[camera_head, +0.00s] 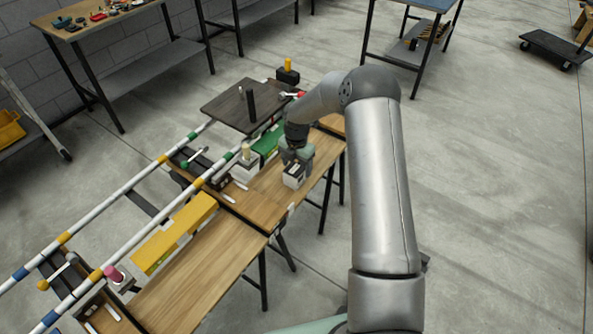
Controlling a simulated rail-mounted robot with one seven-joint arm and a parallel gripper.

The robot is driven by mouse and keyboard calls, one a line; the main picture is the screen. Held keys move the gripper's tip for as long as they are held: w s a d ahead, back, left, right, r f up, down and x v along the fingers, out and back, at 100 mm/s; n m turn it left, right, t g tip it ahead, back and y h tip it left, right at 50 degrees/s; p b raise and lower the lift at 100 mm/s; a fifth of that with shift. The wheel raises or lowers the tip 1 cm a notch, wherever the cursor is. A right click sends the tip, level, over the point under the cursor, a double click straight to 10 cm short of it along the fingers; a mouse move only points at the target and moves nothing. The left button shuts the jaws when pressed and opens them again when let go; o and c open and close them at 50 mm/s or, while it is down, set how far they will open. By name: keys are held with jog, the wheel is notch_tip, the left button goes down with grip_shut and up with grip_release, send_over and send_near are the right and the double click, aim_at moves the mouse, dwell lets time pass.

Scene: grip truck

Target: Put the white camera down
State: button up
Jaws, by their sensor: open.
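A small white box-like thing with a dark top, which looks like the white camera (291,182), sits on the wooden table (262,190) near its right edge. My gripper (294,163) is right above it, pointing down, with its fingers at or around its top. The gripper is open. The fingers are small and partly hidden in this view, so I cannot tell whether they touch the camera.
A green item (270,140) and a white block (246,164) stand left of the gripper. A dark board (232,108) lies behind. A yellow box (175,232) and striped rails (110,218) lie at left. The front wooden tabletop (200,285) is clear.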

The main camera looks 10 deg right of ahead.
aim_at(297, 166)
notch_tip(297, 166, up, 9)
jog(key=shift+f+b, duration=0.1)
jog(key=shift+b, duration=0.25)
jog(key=s+a+r+m+h, duration=0.1)
jog(key=s+r+m, duration=1.25)
jog(key=s, duration=0.55)
jog(key=s+r+m+y, duration=0.1)
jog(key=s+r+m, duration=0.1)
jog(key=s+m, duration=1.4)
notch_tip(297, 166, down, 32)
jog(key=s+n+b, duration=0.2)
jog(key=n+b, duration=0.1)
jog(key=b, duration=2.6)
jog(key=shift+s+d+g, duration=0.2)
jog(key=shift+d+g, duration=0.05)
jog(key=shift+g, duration=0.05)
jog(key=shift+r, duration=0.1)
